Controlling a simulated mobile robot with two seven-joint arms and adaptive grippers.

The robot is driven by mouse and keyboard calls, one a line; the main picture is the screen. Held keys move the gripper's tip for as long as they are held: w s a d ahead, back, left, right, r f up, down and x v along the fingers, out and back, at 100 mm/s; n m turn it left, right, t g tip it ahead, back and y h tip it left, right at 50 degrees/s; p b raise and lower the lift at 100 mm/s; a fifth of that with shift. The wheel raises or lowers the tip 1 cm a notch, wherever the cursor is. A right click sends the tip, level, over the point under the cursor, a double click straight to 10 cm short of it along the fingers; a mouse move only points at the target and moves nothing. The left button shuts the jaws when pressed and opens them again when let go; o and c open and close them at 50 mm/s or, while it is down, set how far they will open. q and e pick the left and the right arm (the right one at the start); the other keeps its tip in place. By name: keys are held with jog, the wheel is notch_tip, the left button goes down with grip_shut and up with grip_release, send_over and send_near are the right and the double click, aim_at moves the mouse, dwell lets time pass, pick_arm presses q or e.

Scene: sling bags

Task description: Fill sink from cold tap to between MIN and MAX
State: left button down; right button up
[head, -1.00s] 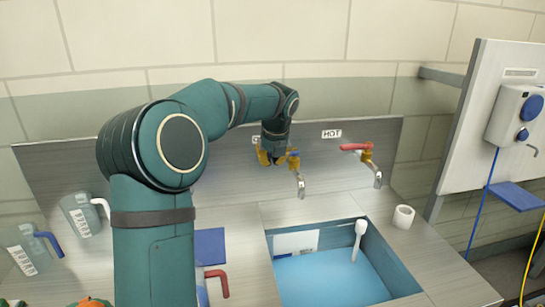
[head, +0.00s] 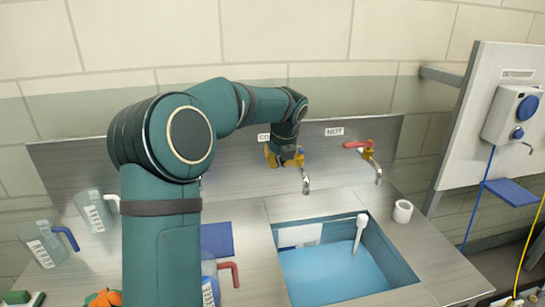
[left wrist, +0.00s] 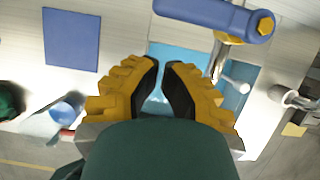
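The sink (head: 402,262) holds blue water (head: 330,278), with a white panel (head: 298,235) on its back wall whose marks are too small to read. The cold tap (head: 305,180) stands at the back left, its blue lever partly hidden by my left gripper. No stream shows below its spout. My left gripper (head: 285,157) is beside the cold tap. In the left wrist view its fingertips (left wrist: 161,63) nearly meet, with nothing seen between them. The blue lever (left wrist: 215,15) is beyond them, apart from the fingers in that picture. My right gripper is not in view.
The hot tap (head: 372,160) with a red lever is right of the cold one. A white handle (head: 360,228) stands in the sink. A white roll (head: 402,211) is at right. Clear jugs (head: 95,212) and a blue mat (head: 217,240) are at left.

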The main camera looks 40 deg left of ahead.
pick_arm(q)
jog(key=p+v, duration=0.2)
jog(key=v, duration=0.8)
jog(key=shift+s+d, duration=0.2)
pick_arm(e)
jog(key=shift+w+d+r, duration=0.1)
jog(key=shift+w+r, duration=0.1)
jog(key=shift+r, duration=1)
